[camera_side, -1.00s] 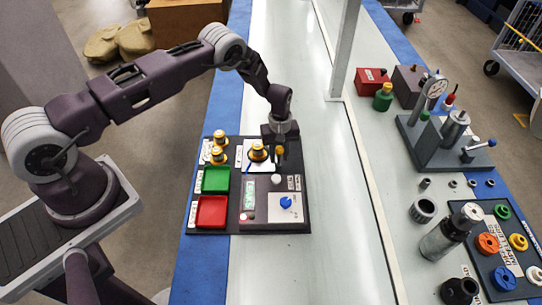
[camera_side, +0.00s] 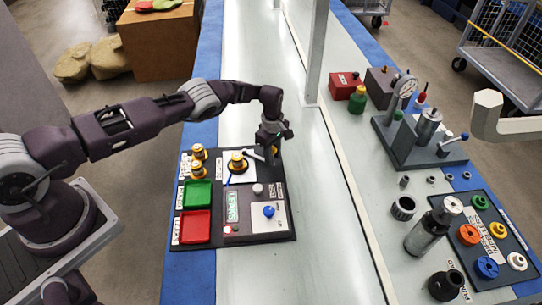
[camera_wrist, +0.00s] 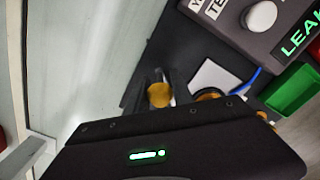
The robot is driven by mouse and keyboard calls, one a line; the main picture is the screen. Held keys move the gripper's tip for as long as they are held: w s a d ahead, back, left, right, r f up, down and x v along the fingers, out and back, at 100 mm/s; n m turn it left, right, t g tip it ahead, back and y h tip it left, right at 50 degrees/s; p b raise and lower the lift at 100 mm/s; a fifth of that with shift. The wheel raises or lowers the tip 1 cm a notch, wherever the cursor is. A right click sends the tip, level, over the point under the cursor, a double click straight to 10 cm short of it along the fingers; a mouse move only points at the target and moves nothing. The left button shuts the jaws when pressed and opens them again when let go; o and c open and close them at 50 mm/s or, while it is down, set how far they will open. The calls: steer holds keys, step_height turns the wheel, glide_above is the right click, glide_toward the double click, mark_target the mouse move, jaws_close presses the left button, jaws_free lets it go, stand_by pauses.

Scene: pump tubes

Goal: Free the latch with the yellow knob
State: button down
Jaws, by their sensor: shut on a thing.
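The yellow knob (camera_wrist: 159,95) of the latch shows in the wrist view between my dark fingers. In the side view the knob (camera_side: 275,150) is partly hidden by my gripper (camera_side: 270,140), which is shut on it at the panel's upper right corner. A light lever (camera_side: 255,154) lies beside my gripper, toward the white pad. A yellow and black tube piece (camera_side: 237,163) stands on this white pad (camera_side: 246,177), left of my gripper. My gripper's housing covers the lower part of the wrist view, and the latch's pivot is hidden.

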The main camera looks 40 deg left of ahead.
stand_by(0.4)
steer(key=c, duration=1.2)
jaws_free()
step_height(320, 180, up, 7)
steer(key=shift+r, duration=0.1)
steer(key=shift+c, duration=0.3)
